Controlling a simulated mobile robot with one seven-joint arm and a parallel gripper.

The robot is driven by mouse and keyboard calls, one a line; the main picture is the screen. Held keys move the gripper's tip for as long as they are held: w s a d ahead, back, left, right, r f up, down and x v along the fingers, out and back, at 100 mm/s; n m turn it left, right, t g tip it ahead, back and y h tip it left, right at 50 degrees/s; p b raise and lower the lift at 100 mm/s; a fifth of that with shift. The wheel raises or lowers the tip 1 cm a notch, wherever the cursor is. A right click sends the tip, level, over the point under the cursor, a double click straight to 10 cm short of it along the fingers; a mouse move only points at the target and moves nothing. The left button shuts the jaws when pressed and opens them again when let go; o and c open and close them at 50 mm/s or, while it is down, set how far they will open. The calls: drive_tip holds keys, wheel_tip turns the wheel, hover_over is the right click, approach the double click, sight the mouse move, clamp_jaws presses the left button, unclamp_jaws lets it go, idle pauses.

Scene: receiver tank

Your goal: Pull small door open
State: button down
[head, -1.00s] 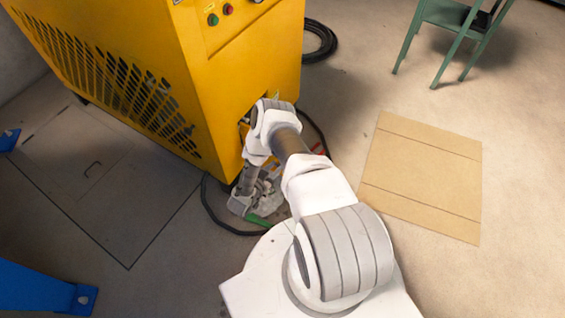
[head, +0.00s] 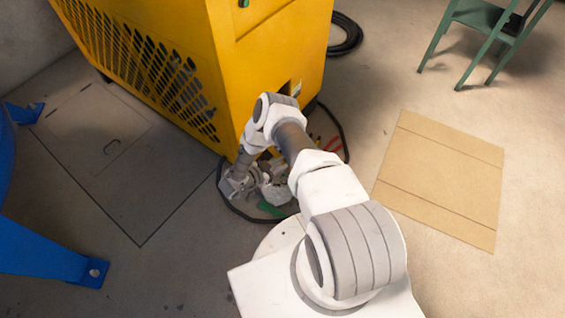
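No door standing open is clearly visible in the head view. A flat grey floor panel with a small dark handle (head: 112,146) lies at the left, flush with the floor. The yellow cabinet (head: 225,70) stands at the top middle, with a dark opening low on its right face, partly hidden by my arm. My gripper (head: 238,186) hangs low by the cabinet's bottom corner, right of the floor panel and apart from its handle. The wrist and small size hide whether its fingers are open or shut.
A blue support foot (head: 50,262) is at the lower left. A black hose (head: 232,208) and a green item (head: 270,208) lie on the floor near my gripper. Flat cardboard (head: 440,180) lies right, below a green stool (head: 480,30).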

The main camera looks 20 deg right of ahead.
drive_tip(key=c, duration=0.7)
unclamp_jaws()
drive_tip(key=shift+o, duration=0.2)
drive_tip(key=p+v, duration=0.4)
drive_tip(key=v, duration=1.3)
drive_tip(key=shift+a, duration=0.25)
